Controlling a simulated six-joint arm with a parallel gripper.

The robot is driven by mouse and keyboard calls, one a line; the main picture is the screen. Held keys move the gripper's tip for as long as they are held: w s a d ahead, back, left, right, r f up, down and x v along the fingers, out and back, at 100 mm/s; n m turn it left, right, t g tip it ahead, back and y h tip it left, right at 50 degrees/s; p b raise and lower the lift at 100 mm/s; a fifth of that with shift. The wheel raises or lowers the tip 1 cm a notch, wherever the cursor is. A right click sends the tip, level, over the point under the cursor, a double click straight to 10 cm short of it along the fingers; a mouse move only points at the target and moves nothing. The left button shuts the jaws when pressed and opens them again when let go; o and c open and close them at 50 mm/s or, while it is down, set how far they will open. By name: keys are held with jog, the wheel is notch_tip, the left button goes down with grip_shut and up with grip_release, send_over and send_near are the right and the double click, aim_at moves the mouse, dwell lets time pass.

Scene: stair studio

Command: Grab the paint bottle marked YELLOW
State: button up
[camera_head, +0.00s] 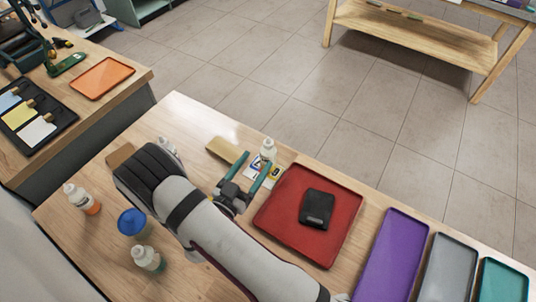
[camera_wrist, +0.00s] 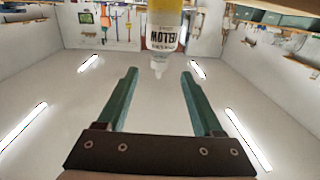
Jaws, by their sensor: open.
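The paint bottle marked YELLOW is a clear bottle with a white cap and a yellow band. In the head view the bottle (camera_head: 268,149) stands just beyond my gripper's fingertips. My gripper (camera_head: 257,161) has two teal fingers spread apart with nothing between them. In the wrist view my gripper (camera_wrist: 159,73) is open, and the bottle lies ahead of the gap, in line with it. The bottle's base is out of the wrist view.
A red tray (camera_head: 280,215) with a black item (camera_head: 317,208) lies right of my gripper. Purple (camera_head: 392,255), grey (camera_head: 446,270) and teal (camera_head: 502,283) trays follow. A wooden block (camera_head: 222,149) lies near my gripper.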

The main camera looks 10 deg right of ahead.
aim_at(266, 146)
jog(key=shift+x, duration=1.2)
jog(key=x, duration=0.5)
jog(key=shift+w+d+r, duration=0.15)
jog(key=shift+r, duration=0.25)
grip_shut()
